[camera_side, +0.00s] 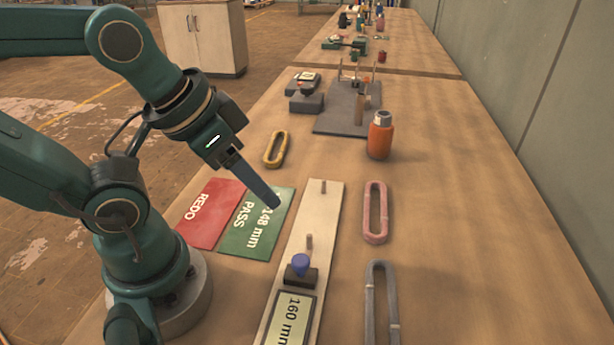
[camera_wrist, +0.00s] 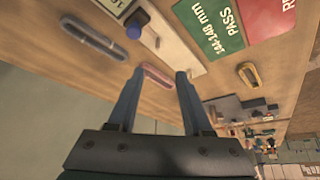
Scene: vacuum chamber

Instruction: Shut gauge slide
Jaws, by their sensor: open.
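The gauge is a long pale board (camera_side: 327,204) on the bench. It has two upright pegs, a dark slide with a blue knob (camera_side: 300,264), and a display (camera_side: 289,318) reading 160 mm. The slide sits between the display and the nearer peg (camera_side: 309,241). The blue knob also shows in the wrist view (camera_wrist: 134,31). My gripper (camera_side: 276,203) hangs above the green card, left of the board and apart from the slide. In the wrist view my gripper (camera_wrist: 160,75) has its two fingers apart with nothing between them.
A green PASS card (camera_side: 252,222) and red REDO card (camera_side: 211,213) lie left of the board. A yellow link (camera_side: 275,149) lies behind them. Pink (camera_side: 375,212) and grey (camera_side: 371,300) links lie to the right. An orange bottle (camera_side: 380,139) stands farther back. The right bench is clear.

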